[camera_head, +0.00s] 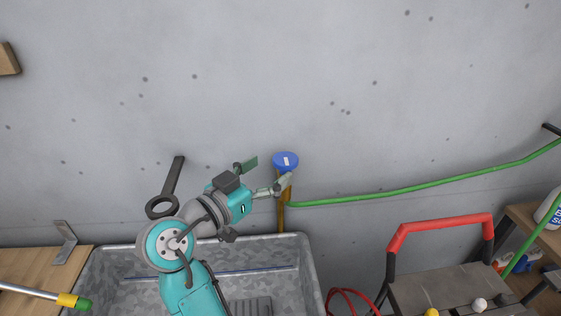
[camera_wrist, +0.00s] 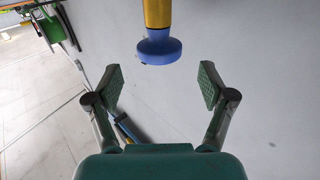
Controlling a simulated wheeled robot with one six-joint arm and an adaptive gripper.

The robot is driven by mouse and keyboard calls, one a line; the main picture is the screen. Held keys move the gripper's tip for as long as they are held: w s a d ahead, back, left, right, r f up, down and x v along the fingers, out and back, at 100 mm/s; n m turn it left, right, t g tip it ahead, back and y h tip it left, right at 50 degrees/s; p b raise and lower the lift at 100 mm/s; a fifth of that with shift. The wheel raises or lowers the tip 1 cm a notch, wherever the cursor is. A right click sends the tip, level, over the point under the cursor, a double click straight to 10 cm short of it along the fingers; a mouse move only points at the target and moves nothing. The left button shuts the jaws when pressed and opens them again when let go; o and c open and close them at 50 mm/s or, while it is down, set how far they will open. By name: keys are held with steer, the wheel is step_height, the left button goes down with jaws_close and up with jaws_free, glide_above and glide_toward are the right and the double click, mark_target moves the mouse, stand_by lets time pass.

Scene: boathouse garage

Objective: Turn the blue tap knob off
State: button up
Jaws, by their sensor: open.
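The blue tap knob (camera_head: 286,160) is a round disc with a small pale label, on top of a brass-yellow tap pipe (camera_head: 281,218) by the grey wall. My gripper (camera_head: 267,172) is just left of the knob, its fingers spread and empty. In the wrist view the knob (camera_wrist: 159,50) lies above the gap between the two green finger pads (camera_wrist: 161,86), with the yellow tap body (camera_wrist: 157,14) behind it. I see no contact there. In the head view one finger overlaps the knob's lower edge, so its exact distance is unclear.
A green hose (camera_head: 400,192) runs right from the tap along the wall. A galvanized metal trough (camera_head: 308,268) stands below my arm. A cart with a red handle (camera_head: 440,225) is at the lower right. A wooden bench (camera_head: 40,267) is at the left. The wall above is clear.

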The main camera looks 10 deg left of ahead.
steer(key=v, duration=0.6)
steer(key=shift+d, duration=0.1)
stand_by(0.3)
